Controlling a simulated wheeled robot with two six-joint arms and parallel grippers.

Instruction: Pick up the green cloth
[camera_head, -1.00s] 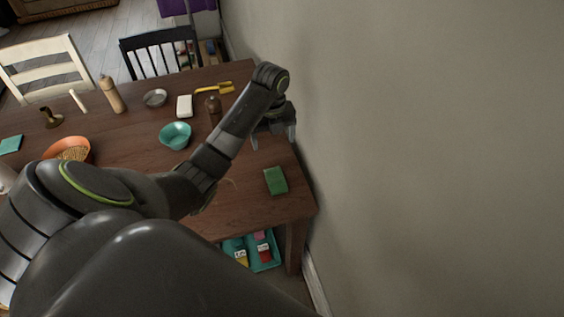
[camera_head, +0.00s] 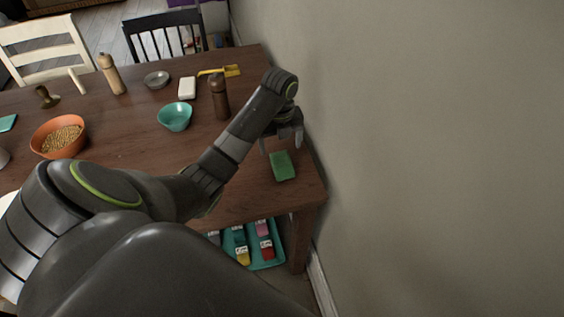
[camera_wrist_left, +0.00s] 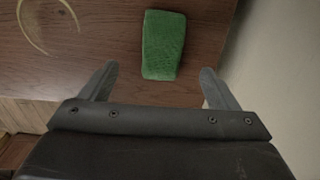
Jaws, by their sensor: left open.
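The green cloth (camera_head: 283,166) lies flat as a small folded rectangle on the wooden table, near its right end by the wall. In the left wrist view the cloth (camera_wrist_left: 163,45) lies beyond the fingertips, between their lines and a little right of middle. My left gripper (camera_head: 281,146) is just behind the cloth in the head view, above the table, with its fingers pointing down. In the left wrist view my left gripper (camera_wrist_left: 158,76) is open and empty, its two fingers wide apart. My right gripper is not in view.
The wall (camera_head: 420,150) runs close along the table's right end. On the wooden table (camera_head: 130,140) stand a teal bowl (camera_head: 174,117), a dark brown mill (camera_head: 220,97), a white block (camera_head: 187,88) and an orange bowl (camera_head: 58,137). A teal tray (camera_head: 270,262) sits below.

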